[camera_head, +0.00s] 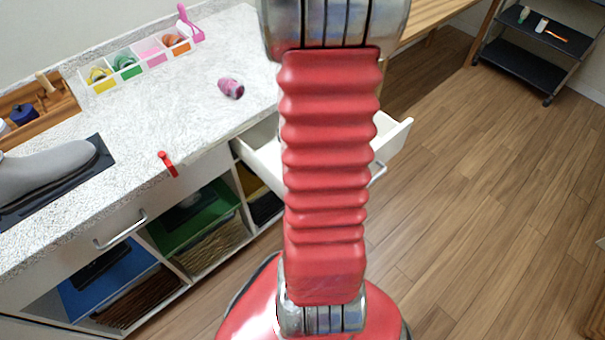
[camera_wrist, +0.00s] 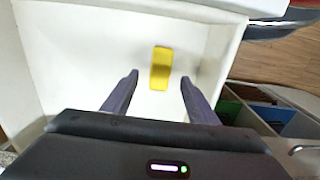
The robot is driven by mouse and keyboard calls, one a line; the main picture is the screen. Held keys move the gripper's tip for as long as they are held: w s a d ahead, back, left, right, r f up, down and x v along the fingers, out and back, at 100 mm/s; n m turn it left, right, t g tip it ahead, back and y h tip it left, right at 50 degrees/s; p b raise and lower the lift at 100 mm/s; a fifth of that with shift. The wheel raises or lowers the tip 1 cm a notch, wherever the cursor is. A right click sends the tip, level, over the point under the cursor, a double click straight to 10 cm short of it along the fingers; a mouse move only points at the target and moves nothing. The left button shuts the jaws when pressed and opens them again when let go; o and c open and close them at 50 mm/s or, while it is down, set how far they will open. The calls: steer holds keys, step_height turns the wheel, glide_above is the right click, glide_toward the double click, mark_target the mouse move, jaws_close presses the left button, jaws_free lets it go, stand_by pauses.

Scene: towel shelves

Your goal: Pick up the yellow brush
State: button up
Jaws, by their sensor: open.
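A yellow object (camera_wrist: 161,68), a small rounded block that may be the brush, lies on the white floor of an open drawer (camera_wrist: 90,62) in the wrist view. No bristles can be made out. My gripper (camera_wrist: 158,78) is open above the drawer, with one finger on each side of the yellow object's near end in the picture. The fingers look apart from it, and the height between them cannot be told. In the head view my red arm hides most of the drawer (camera_head: 262,158), and the yellow object and the gripper do not show.
The drawer walls stand close around. The counter (camera_head: 190,105) holds a purple-pink item (camera_head: 231,88), a red clip-like item (camera_head: 168,164), a grey shoe (camera_head: 45,170) and a divided organiser (camera_head: 140,62). A black cart (camera_head: 525,62) stands far right. The wooden floor (camera_head: 490,190) is clear.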

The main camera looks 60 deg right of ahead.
steer(key=shift+f, duration=0.55)
steer(key=shift+a+f, duration=0.1)
steer(key=shift+f, duration=2.5)
steer(key=c, duration=1.3)
steer(key=shift+r, duration=0.15)
step_height(320, 180, up, 10)
steer(key=shift+f, duration=0.15)
